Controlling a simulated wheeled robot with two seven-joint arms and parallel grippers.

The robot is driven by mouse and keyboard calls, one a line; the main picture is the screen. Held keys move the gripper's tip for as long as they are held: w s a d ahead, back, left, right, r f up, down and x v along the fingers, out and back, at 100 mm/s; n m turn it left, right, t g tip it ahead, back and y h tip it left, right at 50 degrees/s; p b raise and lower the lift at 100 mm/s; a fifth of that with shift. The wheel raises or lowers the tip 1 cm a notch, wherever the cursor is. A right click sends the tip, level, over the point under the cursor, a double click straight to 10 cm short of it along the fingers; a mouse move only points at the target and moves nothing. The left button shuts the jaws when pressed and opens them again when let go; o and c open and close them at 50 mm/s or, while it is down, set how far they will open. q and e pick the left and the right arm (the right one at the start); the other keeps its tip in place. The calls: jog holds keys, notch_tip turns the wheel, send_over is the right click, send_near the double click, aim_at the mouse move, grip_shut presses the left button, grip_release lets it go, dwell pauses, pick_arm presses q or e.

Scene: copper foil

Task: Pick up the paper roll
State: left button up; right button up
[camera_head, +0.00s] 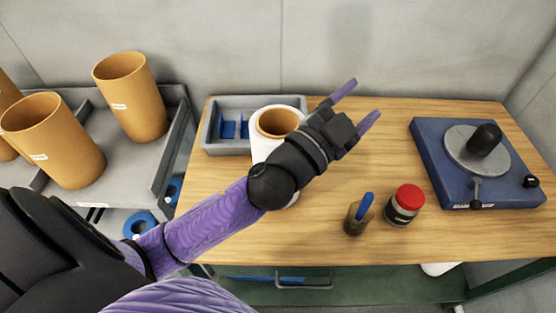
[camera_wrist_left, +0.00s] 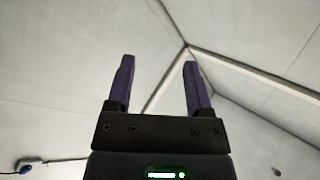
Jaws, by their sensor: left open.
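A white paper roll (camera_head: 261,148) with a brown core (camera_head: 278,122) stands upright on the wooden table, beside the grey tray. My left forearm and wrist cross in front of it and hide much of its middle and right side. My left gripper (camera_head: 357,106) is open and empty, to the right of the roll and above the table, with its purple fingers pointing up and right toward the wall. In the left wrist view the gripper (camera_wrist_left: 160,82) has its fingers apart, with only bare walls and ceiling between them. The right gripper is not in view.
A grey tray (camera_head: 211,130) with blue pieces sits at the table's back left. A red-lidded jar (camera_head: 404,204) and a small container with a blue handle (camera_head: 358,216) stand at the front. A blue turntable device (camera_head: 439,158) is at right. Large brown tubes (camera_head: 131,97) stand on a grey cart (camera_head: 120,170).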

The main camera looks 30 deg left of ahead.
pick_arm(q)
jog(key=d+r+m+g+h, duration=0.4)
jog(key=d+m+h, duration=0.1)
jog(key=m+h, duration=0.45)
jog(key=m+g+y, duration=0.9)
jog(key=g+y, duration=0.6)
jog(key=y, duration=0.1)
send_over(254, 121)
jog(key=f, duration=0.8)
jog(key=shift+s+d+f, duration=0.3)
jog(key=shift+d+f, duration=0.1)
jog(key=shift+s+a+f+y, duration=0.1)
jog(key=shift+a+f+y, duration=0.15)
jog(key=shift+a+f, duration=0.2)
jog(key=f, duration=0.5)
jog(key=w+f, duration=0.1)
jog(key=f, duration=0.2)
jog(key=shift+f+b, duration=0.3)
jog(key=shift+f, duration=0.05)
grip_shut()
jog(key=shift+r, duration=0.1)
